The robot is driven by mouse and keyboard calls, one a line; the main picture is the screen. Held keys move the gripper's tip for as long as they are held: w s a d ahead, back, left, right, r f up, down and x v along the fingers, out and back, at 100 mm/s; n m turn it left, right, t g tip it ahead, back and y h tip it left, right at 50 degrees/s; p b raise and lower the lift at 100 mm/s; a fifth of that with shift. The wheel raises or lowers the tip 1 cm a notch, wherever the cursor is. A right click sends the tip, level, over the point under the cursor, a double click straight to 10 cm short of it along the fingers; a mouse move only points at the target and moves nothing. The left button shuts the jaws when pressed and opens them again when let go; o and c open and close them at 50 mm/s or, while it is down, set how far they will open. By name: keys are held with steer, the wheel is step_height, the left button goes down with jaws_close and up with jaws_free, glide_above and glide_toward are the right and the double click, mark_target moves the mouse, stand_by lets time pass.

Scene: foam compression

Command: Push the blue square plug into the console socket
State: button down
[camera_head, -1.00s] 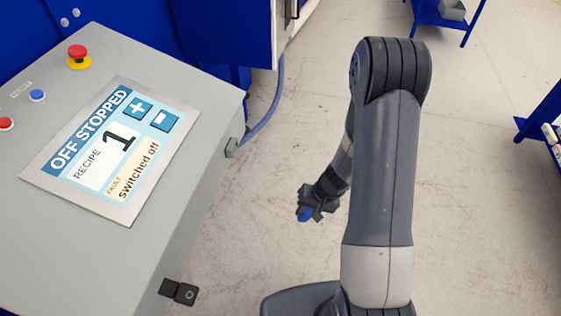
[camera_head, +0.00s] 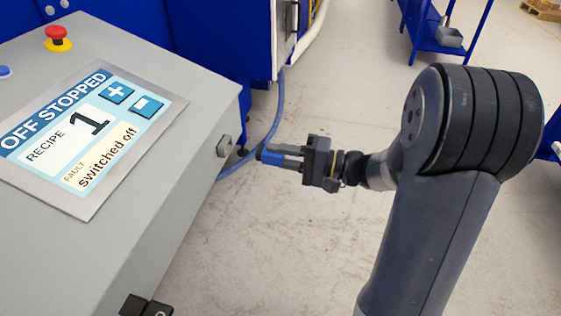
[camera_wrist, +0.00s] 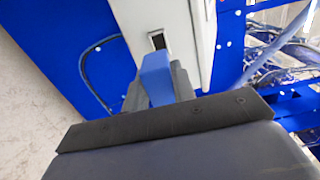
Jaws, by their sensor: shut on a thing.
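The blue square plug (camera_head: 270,156) is held between the fingers of my gripper (camera_head: 287,156), which is shut on it. Its end points left toward the console (camera_head: 165,210). The socket (camera_head: 224,146) is a small grey housing on the console's right side, to the left of the plug with a gap between them. In the wrist view the plug (camera_wrist: 156,76) stands up between the fingers, and the socket's dark opening (camera_wrist: 157,41) shows just beyond its tip. The plug looks apart from the opening; the exact distance is hard to judge.
The console's screen (camera_head: 85,135) reads "OFF STOPPED" and "switched off". A red emergency button (camera_head: 58,36) sits on its top. A blue hose (camera_head: 270,140) hangs behind the socket. A blue machine cabinet stands behind. The floor under my gripper is clear.

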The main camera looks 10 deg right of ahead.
mark_target(263, 149)
steer(key=shift+p+x, duration=0.7)
steer(key=shift+x, duration=1.2)
steer(key=shift+w+a+f+b, duration=0.1)
steer(key=shift+a+b, duration=0.2)
steer(key=shift+a, duration=0.05)
steer(key=shift+x, duration=0.75)
steer(key=shift+b+x, duration=1.05)
steer(key=shift+x, duration=0.05)
steer(key=c, duration=1.1)
jaws_free()
steer(key=shift+d, duration=0.15)
steer(key=shift+b+v, duration=1)
steer(key=shift+v, duration=1.8)
